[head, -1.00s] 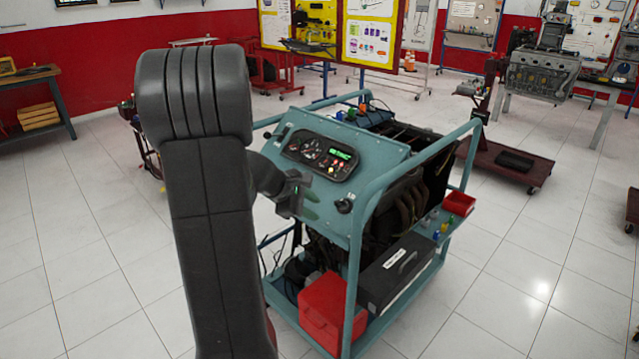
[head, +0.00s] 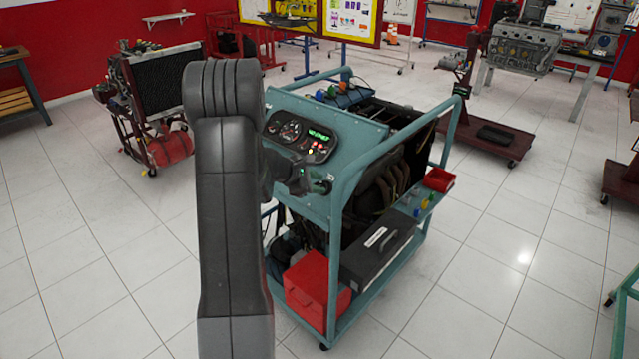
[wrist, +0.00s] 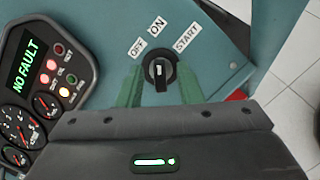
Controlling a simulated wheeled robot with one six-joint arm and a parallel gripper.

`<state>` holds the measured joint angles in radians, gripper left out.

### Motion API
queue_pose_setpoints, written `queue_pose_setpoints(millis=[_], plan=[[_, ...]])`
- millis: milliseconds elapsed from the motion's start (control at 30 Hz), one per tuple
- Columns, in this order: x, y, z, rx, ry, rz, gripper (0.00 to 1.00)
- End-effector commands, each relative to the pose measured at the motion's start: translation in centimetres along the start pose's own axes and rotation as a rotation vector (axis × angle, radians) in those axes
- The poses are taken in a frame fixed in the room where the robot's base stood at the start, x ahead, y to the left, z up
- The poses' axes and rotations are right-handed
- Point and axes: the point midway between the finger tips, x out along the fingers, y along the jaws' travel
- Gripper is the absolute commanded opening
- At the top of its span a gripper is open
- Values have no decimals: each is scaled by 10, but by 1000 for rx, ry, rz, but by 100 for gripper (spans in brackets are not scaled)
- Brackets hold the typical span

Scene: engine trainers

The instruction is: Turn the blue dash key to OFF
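The dash key (wrist: 158,71) is a black round knob with a raised grip and a white mark, on a blue-teal dash panel (wrist: 105,22). Its grip stands about upright in the wrist view, towards the ON label (wrist: 158,27). The OFF label (wrist: 137,47) is to its upper left and START (wrist: 186,37) to its upper right. My gripper (wrist: 160,91) is open, one green finger on each side of the key; contact cannot be told. In the head view my gripper (head: 318,187) is at the dash's lower right corner and hides the key.
The gauge cluster (head: 300,137) with a green NO FAULT display (wrist: 25,63) is left of the key. A teal tube frame (head: 345,185) rises close to the right of my gripper. A red box (head: 305,288) and a black case (head: 378,250) sit on the cart below.

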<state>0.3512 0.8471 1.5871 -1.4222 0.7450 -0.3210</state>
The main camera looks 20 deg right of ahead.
Motion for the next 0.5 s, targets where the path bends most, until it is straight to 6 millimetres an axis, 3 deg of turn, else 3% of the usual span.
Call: queue_pose_setpoints(millis=[200, 467, 500], plan=[[15, 0, 0, 1, 0, 0, 33], [16, 0, 0, 1, 0, 0, 33], [16, 0, 0, 1, 0, 0, 27]])
